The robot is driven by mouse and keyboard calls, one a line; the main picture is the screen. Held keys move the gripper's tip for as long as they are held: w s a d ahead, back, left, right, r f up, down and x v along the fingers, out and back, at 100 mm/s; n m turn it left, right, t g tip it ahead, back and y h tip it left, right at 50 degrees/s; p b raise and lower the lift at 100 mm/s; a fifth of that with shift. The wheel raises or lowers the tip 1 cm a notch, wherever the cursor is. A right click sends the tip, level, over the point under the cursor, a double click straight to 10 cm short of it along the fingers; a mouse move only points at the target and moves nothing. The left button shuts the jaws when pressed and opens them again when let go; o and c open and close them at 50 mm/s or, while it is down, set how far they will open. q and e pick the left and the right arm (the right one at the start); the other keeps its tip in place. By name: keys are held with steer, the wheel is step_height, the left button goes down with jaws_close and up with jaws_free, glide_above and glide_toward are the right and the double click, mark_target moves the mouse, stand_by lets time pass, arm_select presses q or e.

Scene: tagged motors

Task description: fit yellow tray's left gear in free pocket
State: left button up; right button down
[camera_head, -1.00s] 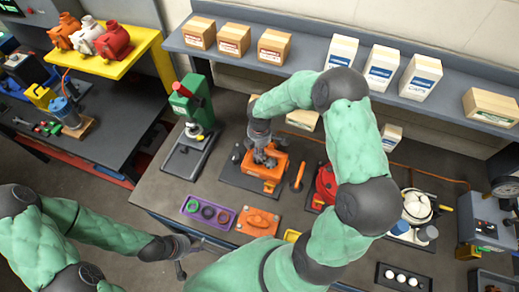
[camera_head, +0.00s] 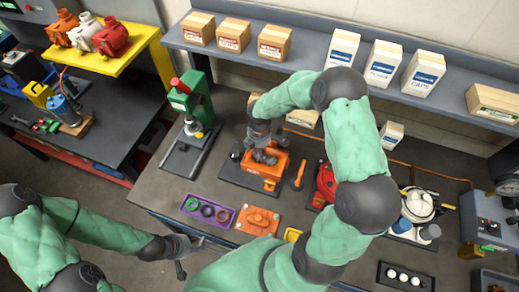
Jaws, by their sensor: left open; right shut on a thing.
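The orange gear housing (camera_head: 271,172) stands on a dark plate on the bench, open at the top. My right gripper (camera_head: 265,157) is at the top of this housing, shut on a small part, seemingly the gear. The fingers and housing hide that part, and I cannot see the pockets. The yellow tray (camera_head: 292,235) shows only as a small corner beside my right arm, which hides the rest of it. My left gripper (camera_head: 182,262) is open and empty, low in front of the bench edge.
A purple tray (camera_head: 207,212) with several rings and an orange cover plate (camera_head: 258,222) lie in front of the housing. A green press (camera_head: 191,112) stands left, a red part (camera_head: 325,183) right. My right arm crosses above the bench.

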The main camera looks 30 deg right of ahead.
steer(key=shift+f+b, duration=0.65)
steer(key=shift+f, duration=0.25)
steer(key=c, duration=1.2)
jaws_free()
steer(key=shift+r, duration=0.15)
steer(key=shift+r+p, duration=2.25)
steer(key=shift+r, duration=0.7)
step_height(320, 180, up, 12)
